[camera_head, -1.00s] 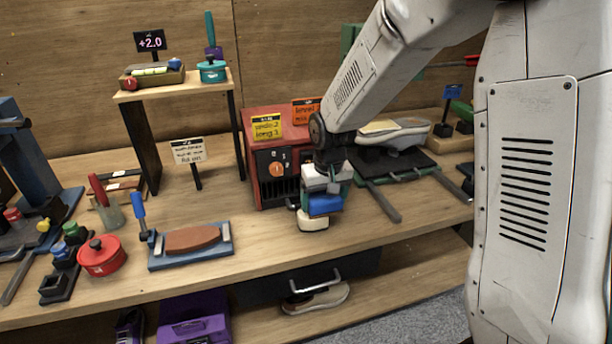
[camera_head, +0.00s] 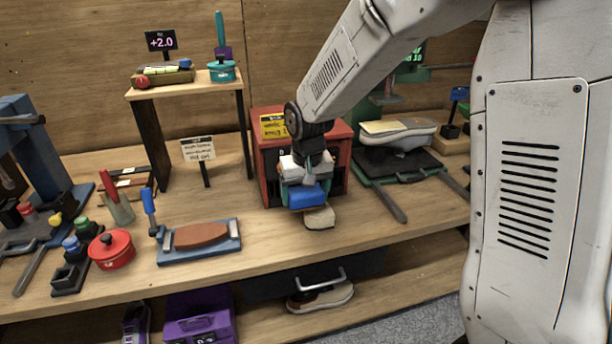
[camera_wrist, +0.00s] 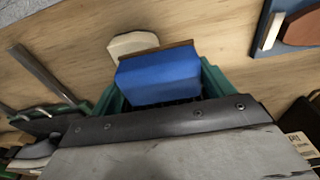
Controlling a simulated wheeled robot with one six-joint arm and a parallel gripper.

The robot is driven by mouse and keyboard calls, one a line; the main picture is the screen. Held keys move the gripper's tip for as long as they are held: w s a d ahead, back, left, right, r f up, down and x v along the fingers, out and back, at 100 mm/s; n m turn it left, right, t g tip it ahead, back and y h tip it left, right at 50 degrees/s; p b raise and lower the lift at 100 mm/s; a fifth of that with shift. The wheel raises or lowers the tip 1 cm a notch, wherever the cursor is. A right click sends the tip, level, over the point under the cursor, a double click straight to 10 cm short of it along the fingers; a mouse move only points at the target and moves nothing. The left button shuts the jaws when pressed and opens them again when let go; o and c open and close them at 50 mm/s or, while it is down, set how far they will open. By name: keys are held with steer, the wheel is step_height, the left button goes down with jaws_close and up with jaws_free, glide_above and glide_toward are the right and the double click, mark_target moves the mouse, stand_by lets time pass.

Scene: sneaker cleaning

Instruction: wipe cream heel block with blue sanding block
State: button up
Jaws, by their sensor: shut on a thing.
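The blue sanding block (camera_head: 307,197) is held in my gripper (camera_head: 305,180), which is shut on it above the bench. In the wrist view the blue block (camera_wrist: 160,77) sits between the green fingers, with a thin brown layer along its far edge. The cream heel block (camera_head: 319,217) lies on the bench just below and to the right of the sanding block in the head view. In the wrist view the heel block (camera_wrist: 131,43) shows just beyond the sanding block, partly covered by it. I cannot tell whether the two touch.
A red box (camera_head: 338,150) stands right behind my gripper. A blue board with a brown pad (camera_head: 198,240) lies to the left. The bench's front edge is close.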

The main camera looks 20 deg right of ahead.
steer(key=shift+r, duration=2.5)
steer(key=shift+d, duration=0.15)
